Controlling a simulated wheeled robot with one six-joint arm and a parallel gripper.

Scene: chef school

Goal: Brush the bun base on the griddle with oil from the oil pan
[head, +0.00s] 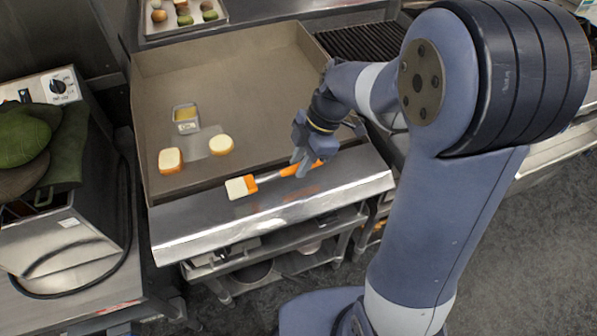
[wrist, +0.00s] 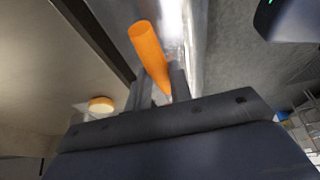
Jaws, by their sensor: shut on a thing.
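A brush with white bristles (head: 237,188) and an orange handle (head: 288,170) is in my gripper (head: 304,162). My gripper is shut on the handle, above the steel front ledge of the griddle (head: 240,69). The orange handle also fills the middle of the wrist view (wrist: 150,50); the bristles are hidden there. Two bun pieces with pale tops and brown sides lie on the griddle, a left one (head: 171,160) and a right one (head: 221,145). The small oil pan (head: 186,127) with yellow oil stands behind them. One bun piece (wrist: 101,103) shows in the wrist view, which one I cannot tell.
A tray (head: 150,33) with several food pieces stands behind the griddle. A dark grate (head: 352,42) is at the back right. Green cloth items (head: 65,150) lie on the appliance at left. Raised walls edge the griddle's back and left side. Much of its rear surface is clear.

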